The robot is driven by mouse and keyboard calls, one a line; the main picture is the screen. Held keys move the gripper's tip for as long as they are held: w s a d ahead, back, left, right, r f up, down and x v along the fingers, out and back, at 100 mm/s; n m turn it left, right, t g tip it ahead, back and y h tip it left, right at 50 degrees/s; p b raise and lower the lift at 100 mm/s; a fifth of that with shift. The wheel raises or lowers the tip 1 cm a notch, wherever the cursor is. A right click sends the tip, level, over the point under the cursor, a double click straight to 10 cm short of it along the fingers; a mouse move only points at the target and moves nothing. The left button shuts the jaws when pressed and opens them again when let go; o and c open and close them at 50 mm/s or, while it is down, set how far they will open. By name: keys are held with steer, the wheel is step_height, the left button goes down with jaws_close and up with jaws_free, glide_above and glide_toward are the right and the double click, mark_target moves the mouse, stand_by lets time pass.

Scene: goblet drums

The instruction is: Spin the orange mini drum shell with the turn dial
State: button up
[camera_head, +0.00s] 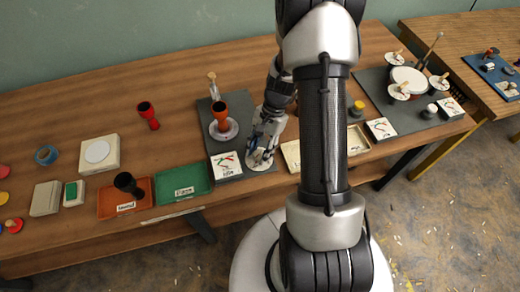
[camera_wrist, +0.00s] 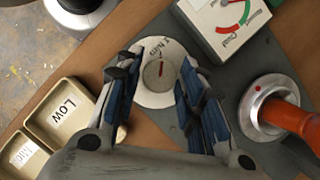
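The orange mini drum shell (camera_head: 221,112) stands upright on a round silver turntable (camera_head: 224,129) on a dark grey board. In the wrist view the orange shell (camera_wrist: 288,116) and the turntable's metal rim (camera_wrist: 250,108) show at the right. The turn dial (camera_wrist: 159,75) is a grey knob with a red line on a white round plate. My gripper (camera_head: 262,152) is over the dial at the board's front right. In the wrist view my gripper's (camera_wrist: 155,88) blue-padded fingers are apart on either side of the knob; I cannot tell whether they touch it.
A meter box (camera_head: 226,166) with a red and green scale stands beside the dial. Trays marked LOW (camera_wrist: 62,112) and HIGH (camera_wrist: 20,155) lie on the other side. A red drum shell (camera_head: 148,115) stands to the left, behind orange (camera_head: 108,205) and green (camera_head: 182,183) trays.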

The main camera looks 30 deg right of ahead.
steer(key=c, duration=0.6)
steer(key=shift+n, duration=0.4)
steer(key=n+p, duration=0.1)
steer(key=n, duration=0.1)
steer(key=n+g+h+p, duration=0.1)
steer(key=shift+w+a+r+n+g, duration=0.1)
steer(key=shift+n+g, duration=0.2)
steer(key=shift+n, duration=0.1)
steer(key=n+g+h+p, duration=0.1)
steer(key=n, duration=0.3)
steer(key=shift+w+n+p, duration=0.1)
steer(key=shift+n+p, duration=0.2)
steer(key=shift+p, duration=0.05)
steer(key=n+h, duration=0.1)
steer(key=n, duration=0.1)
steer(key=n+h+p, duration=0.1)
steer(key=n, duration=0.2)
steer(key=shift+a+g+h, duration=0.2)
steer(key=shift+g+h, duration=0.1)
steer(key=n+h, duration=0.1)
steer(key=n, duration=0.1)
steer(key=n+p, duration=0.1)
steer(key=n, duration=0.2)
steer(key=shift+a+h, duration=0.1)
steer(key=shift+h, duration=0.3)
steer(key=shift+n+t, duration=0.4)
